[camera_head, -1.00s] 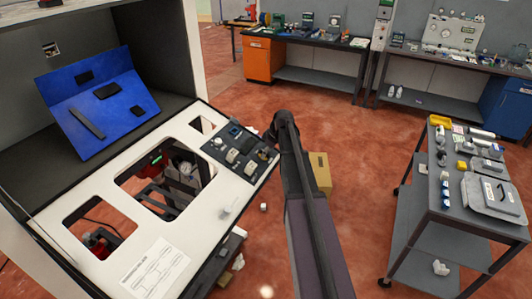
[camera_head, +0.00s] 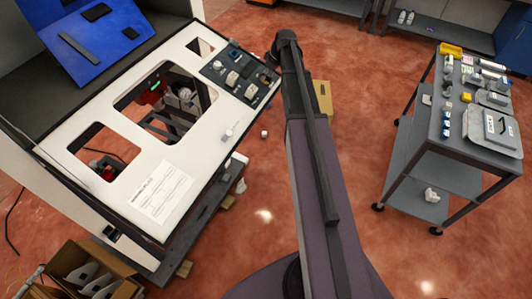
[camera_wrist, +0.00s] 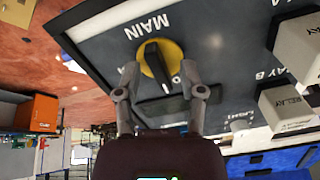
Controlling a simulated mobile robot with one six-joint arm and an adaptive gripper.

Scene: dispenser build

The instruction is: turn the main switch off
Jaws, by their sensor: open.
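The main switch (camera_wrist: 157,64) shows in the wrist view as a black knob on a round yellow plate, on a dark panel under the upside-down word MAIN. The knob is tilted a little from the picture's vertical. My gripper (camera_wrist: 160,72) is open, with one fingertip on each side of the yellow plate. Whether either fingertip touches the knob I cannot tell. In the head view the control panel (camera_head: 228,69) sits at the machine's right end, and my arm hides part of that area.
White relay blocks (camera_wrist: 290,108) stand on the panel to the right of the switch. In the head view, a white cover plate (camera_head: 110,120) has large cut-outs. A grey cart (camera_head: 456,120) stands at the right, with open red floor between. A cardboard box (camera_head: 322,97) is behind my arm.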

